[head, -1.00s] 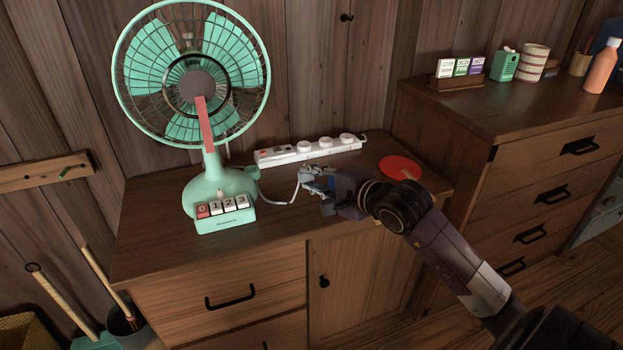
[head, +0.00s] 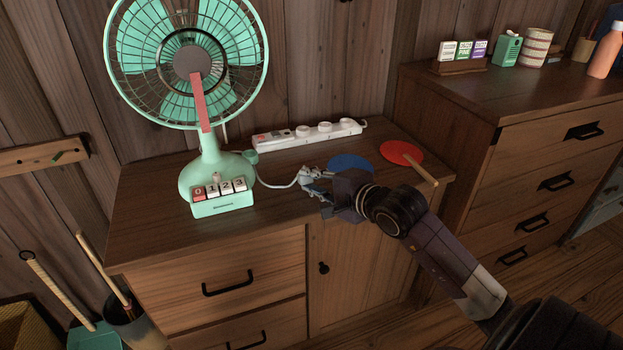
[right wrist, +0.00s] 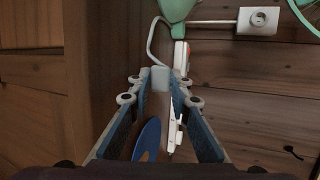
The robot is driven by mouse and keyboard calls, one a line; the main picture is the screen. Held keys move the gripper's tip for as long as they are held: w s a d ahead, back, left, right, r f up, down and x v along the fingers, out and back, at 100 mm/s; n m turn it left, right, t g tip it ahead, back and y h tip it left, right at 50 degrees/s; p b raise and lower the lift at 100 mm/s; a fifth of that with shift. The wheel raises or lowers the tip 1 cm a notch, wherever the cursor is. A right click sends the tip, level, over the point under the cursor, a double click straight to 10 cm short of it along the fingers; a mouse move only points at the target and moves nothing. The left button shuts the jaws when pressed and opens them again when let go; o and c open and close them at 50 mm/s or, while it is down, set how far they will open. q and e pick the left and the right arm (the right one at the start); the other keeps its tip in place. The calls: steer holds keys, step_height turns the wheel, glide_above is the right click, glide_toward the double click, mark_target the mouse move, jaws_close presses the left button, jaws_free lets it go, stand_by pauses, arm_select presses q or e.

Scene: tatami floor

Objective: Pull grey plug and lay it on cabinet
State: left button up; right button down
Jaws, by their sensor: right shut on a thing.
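The grey plug (right wrist: 160,78) is between the fingertips of my right gripper (right wrist: 153,90) in the right wrist view. In the head view my right gripper (head: 317,184) is low over the cabinet top (head: 270,215), in front of the white power strip (head: 310,137) and apart from it. The gripper mostly hides the plug there. A pale cord (head: 277,186) runs from the plug to the mint-green fan (head: 215,175). I cannot tell whether the plug touches the cabinet top. My left gripper is not in view.
A blue paddle (head: 350,162) and a red paddle (head: 400,152) lie right of the gripper. The fan stands at the left. A taller chest (head: 470,110) bounds the right side. The front middle of the cabinet top is clear.

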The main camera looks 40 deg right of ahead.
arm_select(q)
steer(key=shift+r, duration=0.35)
arm_select(e)
steer(key=shift+f, duration=0.15)
steer(key=c, duration=1.7)
jaws_free()
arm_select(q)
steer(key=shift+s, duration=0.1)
arm_select(e)
steer(key=v, duration=1.2)
steer(key=shift+a, duration=0.1)
